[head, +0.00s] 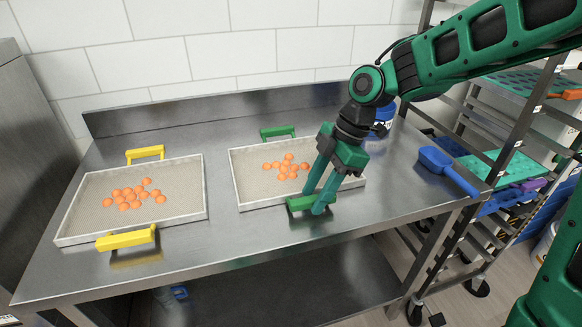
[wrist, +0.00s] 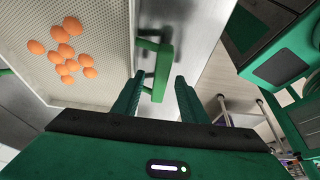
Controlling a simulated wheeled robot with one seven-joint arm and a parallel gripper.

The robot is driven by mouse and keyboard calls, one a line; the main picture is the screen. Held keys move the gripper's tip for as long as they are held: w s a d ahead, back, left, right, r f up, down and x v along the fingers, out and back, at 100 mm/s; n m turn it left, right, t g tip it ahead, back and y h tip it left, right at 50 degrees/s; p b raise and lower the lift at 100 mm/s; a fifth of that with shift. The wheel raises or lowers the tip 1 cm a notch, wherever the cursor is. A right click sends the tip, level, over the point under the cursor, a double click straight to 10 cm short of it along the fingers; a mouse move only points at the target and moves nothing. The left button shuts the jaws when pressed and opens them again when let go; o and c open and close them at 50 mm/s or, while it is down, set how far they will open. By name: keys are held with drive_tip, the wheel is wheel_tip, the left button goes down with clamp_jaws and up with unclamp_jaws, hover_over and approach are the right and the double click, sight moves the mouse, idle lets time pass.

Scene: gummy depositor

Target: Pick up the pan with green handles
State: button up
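The pan with green handles (head: 240,176) lies on the steel table, with several orange gummies on its mesh floor. Its far green handle (head: 278,132) is free. My gripper (head: 312,206) is over its near green handle (head: 298,203). In the wrist view the fingers (wrist: 158,92) stand apart, one on each side of the near handle (wrist: 163,70), with gaps visible. The gripper is open. The wrist view also shows the pan's mesh floor (wrist: 105,45) at left. My gripper hides part of the pan's right side in the head view.
A pan with yellow handles (head: 70,222) with orange gummies lies at the left of the table (head: 230,240). A blue scoop (head: 447,170) lies at the table's right end. A blue-lidded container (head: 384,114) stands behind my wrist. A rack (head: 500,160) with trays stands at right.

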drive_tip(key=shift+x, duration=0.9)
clamp_jaws()
